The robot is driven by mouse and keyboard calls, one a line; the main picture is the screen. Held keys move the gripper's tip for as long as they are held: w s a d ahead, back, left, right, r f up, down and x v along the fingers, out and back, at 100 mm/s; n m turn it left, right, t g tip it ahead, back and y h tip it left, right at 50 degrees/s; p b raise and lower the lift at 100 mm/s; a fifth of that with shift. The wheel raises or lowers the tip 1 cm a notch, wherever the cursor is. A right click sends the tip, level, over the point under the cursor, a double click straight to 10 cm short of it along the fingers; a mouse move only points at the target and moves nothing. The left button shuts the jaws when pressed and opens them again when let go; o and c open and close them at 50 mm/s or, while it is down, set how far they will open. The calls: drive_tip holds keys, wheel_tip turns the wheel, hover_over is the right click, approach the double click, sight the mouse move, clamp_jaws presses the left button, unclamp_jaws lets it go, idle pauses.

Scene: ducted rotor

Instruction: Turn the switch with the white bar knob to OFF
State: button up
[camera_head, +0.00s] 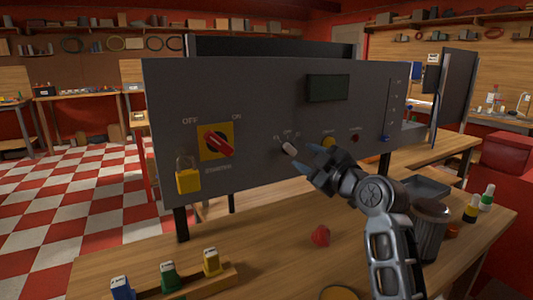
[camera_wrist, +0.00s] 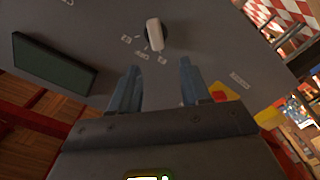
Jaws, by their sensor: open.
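The white bar knob (camera_head: 289,149) sits on a small dark disc on the grey panel (camera_head: 260,95), with its bar tilted in the head view. Small markings surround it, too small to read surely. In the wrist view the white knob (camera_wrist: 154,34) lies ahead of the fingertips, with several printed labels beside it. My gripper (camera_head: 308,160) is just right of the knob in the head view, with its bluish fingers apart. In the wrist view my gripper (camera_wrist: 160,72) is open and empty, and the knob lies beyond the gap, apart from both fingers.
A red-handled switch (camera_head: 218,144) on a yellow plate and a yellow padlock (camera_head: 187,178) are on the panel's left. A yellow button (camera_head: 329,142), a red button (camera_head: 355,138) and a slider (camera_head: 386,137) are to the right. A red object (camera_head: 320,235) lies on the bench.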

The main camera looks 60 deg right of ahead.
sight(288, 146)
drive_tip(key=p+x, duration=0.1)
drive_tip(key=x, duration=0.7)
drive_tip(key=shift+r, duration=0.15)
clamp_jaws()
idle(0.3)
